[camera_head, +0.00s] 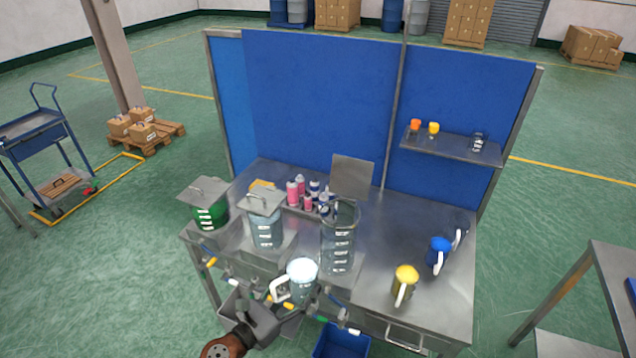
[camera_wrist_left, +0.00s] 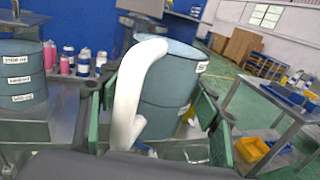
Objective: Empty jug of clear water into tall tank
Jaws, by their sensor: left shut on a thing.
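The jug of clear water (camera_head: 302,285) has a white handle and a pale bright top. My left gripper (camera_head: 278,303) is shut on the jug's handle and holds it at the table's front edge, roughly upright. In the left wrist view the white handle (camera_wrist_left: 135,92) stands between the green fingers, with the bluish jug body (camera_wrist_left: 172,85) behind it. The tall tank (camera_head: 339,245) is clear, with label strips and an open top. It stands just behind and right of the jug, apart from it. My right gripper is not in view.
A green tank (camera_head: 209,215) and a light-blue tank (camera_head: 266,231), both lidded, stand left on the steel table (camera_head: 375,295). Yellow (camera_head: 404,284) and blue (camera_head: 438,254) jugs stand right. Pink and white bottles (camera_head: 296,190) sit behind. A blue bin (camera_head: 341,341) is below the front edge.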

